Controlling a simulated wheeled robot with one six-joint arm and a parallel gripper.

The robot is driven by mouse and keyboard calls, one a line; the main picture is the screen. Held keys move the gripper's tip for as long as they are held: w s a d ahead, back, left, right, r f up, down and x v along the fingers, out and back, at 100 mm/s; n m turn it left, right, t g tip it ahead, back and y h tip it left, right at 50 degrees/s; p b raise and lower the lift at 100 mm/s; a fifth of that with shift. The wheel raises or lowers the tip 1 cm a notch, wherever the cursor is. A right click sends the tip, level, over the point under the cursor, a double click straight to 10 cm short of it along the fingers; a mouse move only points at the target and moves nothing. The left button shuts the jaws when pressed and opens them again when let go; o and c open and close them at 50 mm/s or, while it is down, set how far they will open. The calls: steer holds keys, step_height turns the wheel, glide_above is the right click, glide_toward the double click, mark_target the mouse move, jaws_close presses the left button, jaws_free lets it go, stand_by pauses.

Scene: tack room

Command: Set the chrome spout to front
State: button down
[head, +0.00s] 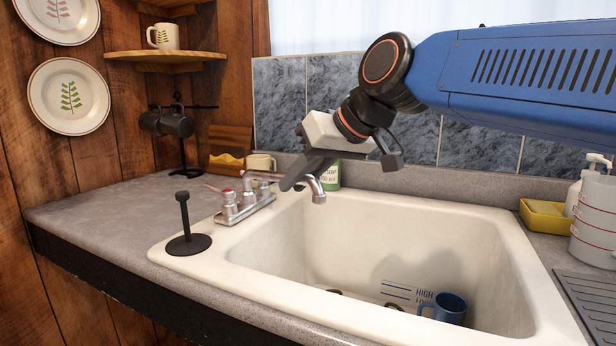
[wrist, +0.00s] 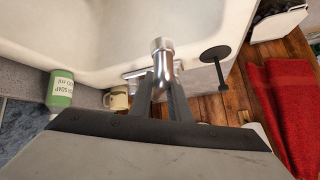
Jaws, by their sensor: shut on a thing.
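The chrome spout (head: 318,191) belongs to the faucet (head: 240,203) on the back left of the white sink (head: 226,237). It reaches right over the basin, its outlet bent down. My gripper (head: 291,183) comes down from above with its dark fingers around the spout, and hides part of it in the head view. In the wrist view the spout (wrist: 162,60) stands out between the two fingers of my gripper (wrist: 162,88), which are shut on it.
A black upright holder (head: 186,240) stands on the sink's left rim. A green soap bottle (head: 331,176) and a mug (head: 261,163) are behind the faucet. A blue mug (head: 449,308) lies in the basin. A yellow tray (head: 545,217) sits at right.

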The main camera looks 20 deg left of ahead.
steer(key=shift+s+a+m+t, duration=0.4)
steer(key=shift+s+a+m, duration=0.1)
steer(key=shift+s, duration=0.3)
steer(key=c, duration=1.7)
jaws_free()
steer(key=shift+o, duration=0.2)
steer(key=v, duration=1.7)
steer(key=shift+s+r, duration=0.2)
steer(key=shift+r, duration=0.05)
